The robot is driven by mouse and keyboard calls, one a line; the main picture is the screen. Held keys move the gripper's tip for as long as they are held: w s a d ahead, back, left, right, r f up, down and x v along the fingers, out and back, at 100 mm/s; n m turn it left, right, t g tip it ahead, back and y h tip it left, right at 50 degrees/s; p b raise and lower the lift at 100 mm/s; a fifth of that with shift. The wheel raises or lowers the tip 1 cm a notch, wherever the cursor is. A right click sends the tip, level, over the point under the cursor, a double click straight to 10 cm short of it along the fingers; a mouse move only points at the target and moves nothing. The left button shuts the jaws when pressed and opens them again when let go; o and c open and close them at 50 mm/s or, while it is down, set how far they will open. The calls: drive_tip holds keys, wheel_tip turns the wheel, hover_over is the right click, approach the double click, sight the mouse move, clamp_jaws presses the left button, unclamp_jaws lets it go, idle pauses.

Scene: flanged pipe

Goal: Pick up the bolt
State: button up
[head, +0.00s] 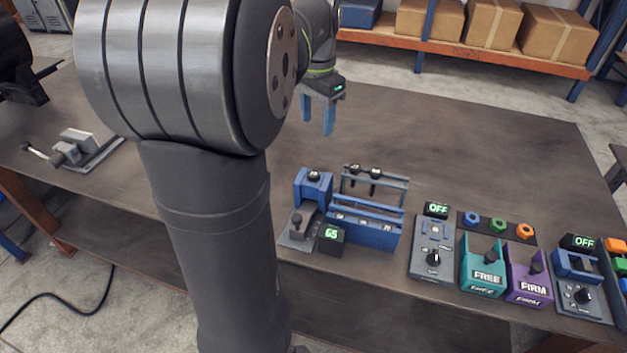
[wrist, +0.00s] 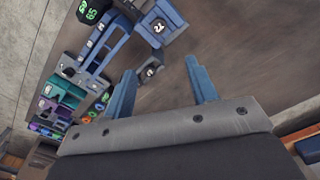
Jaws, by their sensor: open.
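Two dark bolts hang by their heads in a grey rack, a left bolt (head: 354,169) and a right bolt (head: 376,173) in the head view. One dark bolt head (wrist: 150,72) on the rack shows in the wrist view, between the fingers in the picture. Another dark round head (head: 314,175) sits on top of a blue block fixture (head: 313,190) left of the rack; it also shows in the wrist view (wrist: 158,26). My gripper (head: 318,120) is open and empty, above the table behind the rack. Its blue fingers show in the wrist view (wrist: 160,70).
A blue labelled holder (head: 372,228) stands in front of the rack, beside a display reading 65 (head: 331,236). Teal (head: 481,270) and purple (head: 528,280) boxes and coloured nuts (head: 497,225) lie to the right. A vise (head: 85,152) is far left. The table behind is clear.

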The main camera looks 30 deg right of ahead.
hover_over(315, 172)
drive_tip(key=f, duration=0.9)
drive_tip(key=shift+d+f, duration=0.15)
drive_tip(key=shift+d, duration=0.05)
drive_tip(key=shift+a+f, duration=0.2)
drive_tip(key=shift+f, duration=2.55)
drive_tip(key=shift+c, duration=0.2)
clamp_jaws()
